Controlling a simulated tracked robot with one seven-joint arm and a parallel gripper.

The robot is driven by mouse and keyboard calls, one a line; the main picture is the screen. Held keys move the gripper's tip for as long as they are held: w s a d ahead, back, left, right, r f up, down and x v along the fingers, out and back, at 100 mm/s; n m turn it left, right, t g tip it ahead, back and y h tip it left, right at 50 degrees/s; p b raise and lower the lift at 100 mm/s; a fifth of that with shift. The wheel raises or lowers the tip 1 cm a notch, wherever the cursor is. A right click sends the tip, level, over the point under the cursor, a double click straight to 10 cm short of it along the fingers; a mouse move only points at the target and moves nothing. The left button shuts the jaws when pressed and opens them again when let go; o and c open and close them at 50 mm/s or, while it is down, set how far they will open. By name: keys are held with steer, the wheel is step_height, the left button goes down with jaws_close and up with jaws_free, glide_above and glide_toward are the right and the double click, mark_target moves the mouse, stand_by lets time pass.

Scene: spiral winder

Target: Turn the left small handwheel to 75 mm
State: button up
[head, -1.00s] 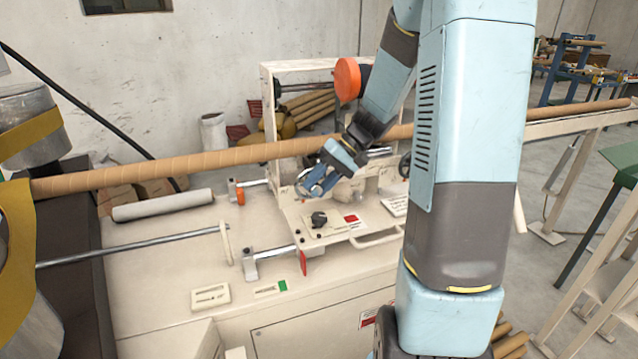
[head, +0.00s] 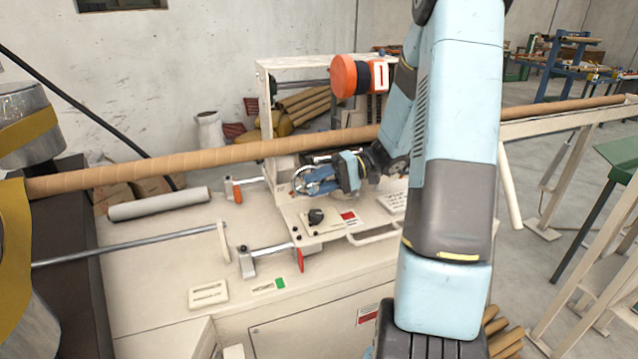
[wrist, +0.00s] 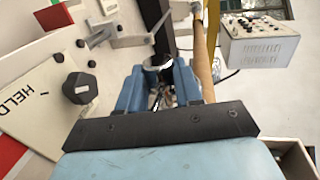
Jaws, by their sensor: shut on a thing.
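My gripper (head: 312,181) is at the left side of the cream carriage (head: 262,100), below the long cardboard tube, and points left. The left small handwheel (head: 296,176) shows in the head view as a thin bright rim at the fingertips, mostly covered by them. In the wrist view a shiny chrome part (wrist: 160,62) of it sits between the two blue fingers of my gripper (wrist: 158,85). The fingers are shut on it. No millimetre scale or pointer can be read in either view.
The cardboard tube (head: 230,153) runs just above and behind my gripper. A black knob (head: 316,216) with a red-and-white label stands in front, beside a cream bar handle (head: 374,235). An orange disc (head: 343,76) is above.

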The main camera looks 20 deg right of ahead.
steer(key=shift+s+d+f, duration=0.1)
steer(key=shift+f, duration=0.05)
steer(key=o, duration=1)
steer(key=shift+o, duration=0.2)
steer(key=shift+r, duration=0.2)
